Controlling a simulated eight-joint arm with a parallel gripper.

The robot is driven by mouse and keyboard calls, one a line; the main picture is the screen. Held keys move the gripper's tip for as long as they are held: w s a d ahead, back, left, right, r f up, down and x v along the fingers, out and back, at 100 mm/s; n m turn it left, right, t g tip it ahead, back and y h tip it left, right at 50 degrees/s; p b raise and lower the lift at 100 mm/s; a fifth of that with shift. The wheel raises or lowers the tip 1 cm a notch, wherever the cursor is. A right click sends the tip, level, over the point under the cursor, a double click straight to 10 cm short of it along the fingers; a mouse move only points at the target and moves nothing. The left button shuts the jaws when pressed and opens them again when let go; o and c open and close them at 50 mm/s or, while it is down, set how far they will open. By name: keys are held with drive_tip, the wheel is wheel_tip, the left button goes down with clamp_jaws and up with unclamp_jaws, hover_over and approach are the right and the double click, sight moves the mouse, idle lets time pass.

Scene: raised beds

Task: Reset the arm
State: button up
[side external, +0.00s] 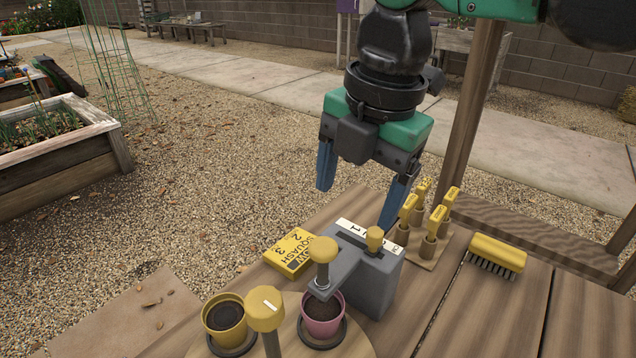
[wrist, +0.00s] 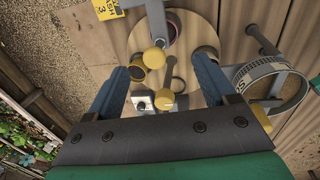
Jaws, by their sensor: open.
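My gripper (side external: 357,207) hangs in the side external view with its two blue fingers spread wide and nothing between them. It is above and behind the grey dispenser (side external: 372,283) in the picture; how far above I cannot tell. In the wrist view my gripper (wrist: 160,64) is open over a round wooden board (wrist: 187,68), with yellow knobs showing between and below the fingers.
A pink pot (side external: 323,328) sits under the dispenser's spout, with a yellow pot (side external: 226,328) to its left. A yellow-knobbed post (side external: 265,309), yellow squash card (side external: 290,251), tag holder (side external: 424,246) and yellow brush (side external: 497,253) stand around. A wooden post (side external: 472,110) rises behind.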

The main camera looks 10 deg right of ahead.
drive_tip(key=w+d+f+m+t, duration=0.1)
drive_tip(key=d+m+t, duration=0.1)
drive_tip(key=d+m, duration=1.05)
drive_tip(key=s+d+f+m+t, duration=0.2)
drive_tip(key=d+f+m, duration=0.1)
drive_tip(key=d+m, duration=0.4)
drive_tip(key=s+d+f+m+t+h, duration=0.1)
drive_tip(key=s+d+f+m, duration=0.2)
drive_tip(key=d+m, duration=0.4)
drive_tip(key=shift+s+d+f+t, duration=0.25)
drive_tip(key=shift+s+f+t, duration=0.15)
drive_tip(key=shift+f, duration=0.35)
drive_tip(key=shift+m, duration=0.25)
